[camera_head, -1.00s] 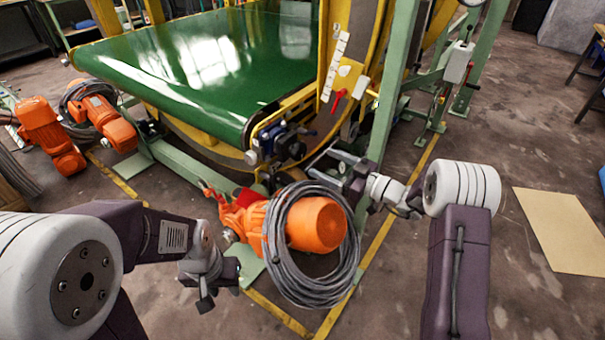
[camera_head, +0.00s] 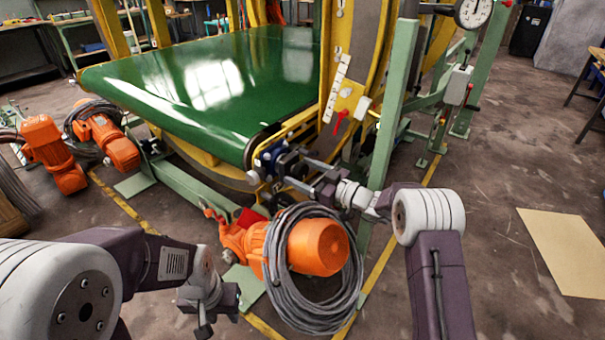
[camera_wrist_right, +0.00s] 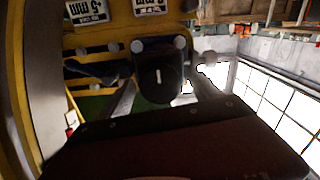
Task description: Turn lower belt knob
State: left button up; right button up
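A black round knob (camera_wrist_right: 160,78) with a white mark shows in the right wrist view, on a dark block by the yellow frame. In the head view the dark knob cluster (camera_head: 272,160) is at the near corner of the green belt (camera_head: 205,80); I cannot tell the lower knob apart there. My right gripper (camera_head: 297,172) reaches this corner from the right. In the right wrist view its two fingers (camera_wrist_right: 163,98) are apart, one on each side of the knob; contact is not clear. My left gripper (camera_head: 207,312) is low at the left, away from the belt; its fingers are unclear.
An orange motor (camera_head: 317,247) with coiled grey cable (camera_head: 300,300) lies below my right gripper. A green post (camera_head: 393,110) stands right of the belt corner. A red lever (camera_head: 341,122) is on the yellow panel above. More orange motors (camera_head: 55,155) are at the left.

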jog(key=c, duration=1.2)
jog(key=shift+f+m+b, duration=0.25)
jog(key=shift+m+b, duration=0.15)
jog(key=shift+b, duration=0.4)
jog(key=m+b, duration=0.5)
jog(key=shift+f+b, duration=0.1)
jog(key=shift+b, duration=0.3)
jog(key=shift+m+b, duration=0.75)
jog(key=shift+m, duration=0.15)
jog(key=m+b, duration=0.2)
jog(key=m, duration=0.1)
jog(key=shift+m, duration=0.3)
jog(key=shift+r+m+b, duration=0.2)
jog(key=shift+m+b, duration=0.1)
jog(key=shift+m, duration=0.6)
jog(key=m, duration=0.2)
jog(key=shift+m, duration=0.4)
jog(key=m, duration=0.4)
jog(key=shift+r, duration=0.15)
jog(key=m+p, duration=0.1)
jog(key=m, duration=0.3)
jog(key=m+p, duration=0.4)
jog(key=m, duration=0.1)
jog(key=shift+r+m, duration=0.1)
jog(key=shift+m, duration=0.2)
jog(key=m+p, duration=0.2)
jog(key=m, duration=0.1)
jog(key=shift+p, duration=0.35)
jog(key=shift+m+p, duration=0.45)
jog(key=shift+m, duration=0.45)
